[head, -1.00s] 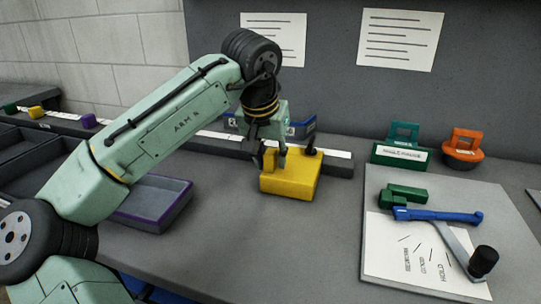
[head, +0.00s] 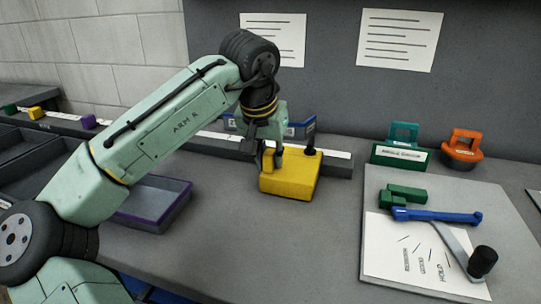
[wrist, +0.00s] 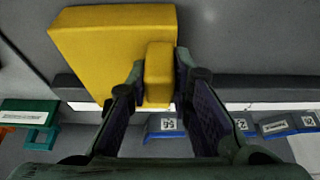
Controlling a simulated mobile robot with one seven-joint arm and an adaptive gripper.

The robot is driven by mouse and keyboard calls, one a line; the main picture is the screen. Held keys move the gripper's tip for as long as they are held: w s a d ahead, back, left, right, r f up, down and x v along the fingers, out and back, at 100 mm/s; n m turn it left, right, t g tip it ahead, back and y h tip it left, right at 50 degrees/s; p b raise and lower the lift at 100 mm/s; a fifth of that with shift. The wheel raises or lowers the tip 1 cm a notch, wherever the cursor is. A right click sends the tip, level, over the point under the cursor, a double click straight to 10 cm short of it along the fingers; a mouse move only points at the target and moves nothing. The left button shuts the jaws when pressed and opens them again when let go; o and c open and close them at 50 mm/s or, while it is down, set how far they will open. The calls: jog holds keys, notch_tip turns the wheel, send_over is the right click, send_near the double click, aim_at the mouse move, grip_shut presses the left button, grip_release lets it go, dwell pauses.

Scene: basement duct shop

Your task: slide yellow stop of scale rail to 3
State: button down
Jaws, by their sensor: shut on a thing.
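A large yellow block (head: 290,187) sits at the front of the dark scale rail (head: 335,168), near the rail's right end. In the wrist view the yellow block (wrist: 115,40) overlaps the rail, and a narrow raised yellow grip (wrist: 158,75) shows on it. My gripper (head: 270,160) is over the block from above. In the wrist view my gripper (wrist: 158,78) has its two fingers on either side of the narrow grip, shut on it. The rail's white strip (head: 338,154) is partly hidden by my arm and the block. Its numbers are too small to read.
Small green, yellow (head: 36,112) and purple (head: 88,121) pieces stand along the rail at left. Blue labelled bins (head: 302,129) are behind it. A purple-rimmed tray (head: 155,195) lies left of the block. A board with a blue lever (head: 440,215) is at right. Bare bench lies between.

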jog(key=w+a+p, duration=0.1)
jog(key=a, duration=0.2)
jog(key=w+a+p, duration=0.1)
jog(key=a, duration=0.2)
jog(key=w+a+p, duration=0.1)
jog(key=a, duration=0.2)
jog(key=shift+r, duration=0.1)
jog(key=shift+a, duration=0.3)
jog(key=c, duration=1.4)
grip_release()
jog(key=shift+d, duration=0.1)
jog(key=shift+c, duration=0.2)
jog(key=v, duration=1.1)
jog(key=shift+s+r, duration=0.25)
jog(key=shift+r, duration=0.05)
